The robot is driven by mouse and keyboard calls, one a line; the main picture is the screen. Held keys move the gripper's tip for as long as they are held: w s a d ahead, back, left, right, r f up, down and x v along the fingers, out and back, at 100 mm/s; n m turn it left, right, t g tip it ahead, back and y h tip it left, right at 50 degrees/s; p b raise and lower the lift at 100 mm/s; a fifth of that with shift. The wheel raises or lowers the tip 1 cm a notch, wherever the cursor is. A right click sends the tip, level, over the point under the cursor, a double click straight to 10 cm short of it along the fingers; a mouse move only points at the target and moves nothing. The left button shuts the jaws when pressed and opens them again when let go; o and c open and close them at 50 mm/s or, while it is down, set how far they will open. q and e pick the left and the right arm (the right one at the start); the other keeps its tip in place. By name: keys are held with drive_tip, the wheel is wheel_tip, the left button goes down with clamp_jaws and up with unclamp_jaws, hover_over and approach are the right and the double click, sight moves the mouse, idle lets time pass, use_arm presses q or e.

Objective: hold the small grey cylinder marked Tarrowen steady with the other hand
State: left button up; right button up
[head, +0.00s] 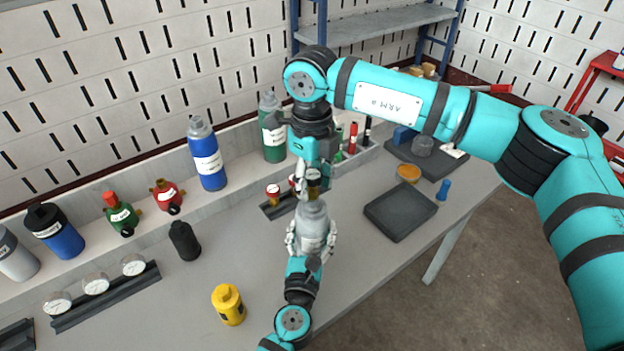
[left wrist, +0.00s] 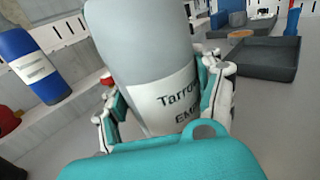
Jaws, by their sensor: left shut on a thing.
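The small grey cylinder (head: 313,222) stands about upright above the table in the head view. In the left wrist view the grey cylinder (left wrist: 145,50) fills the middle, and its white label begins "Tarro". My left gripper (head: 312,243) is shut around its lower body, a finger on each side. My right gripper (head: 315,165) points down right above the cylinder's top. A small dark and brass-coloured piece (head: 313,178) shows at its fingertips; whether the fingers grip it, or it touches the cylinder, I cannot tell. The cylinder's top is partly hidden.
A blue cylinder (head: 207,155) and a green one (head: 272,128) stand along the back ledge. A dark tray (head: 400,211) lies at right. A small rack (head: 278,207) with fittings sits behind my grippers.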

clamp_jaws()
drive_tip(key=n, duration=0.4)
drive_tip(key=shift+n, duration=1)
drive_tip(key=n, duration=0.6)
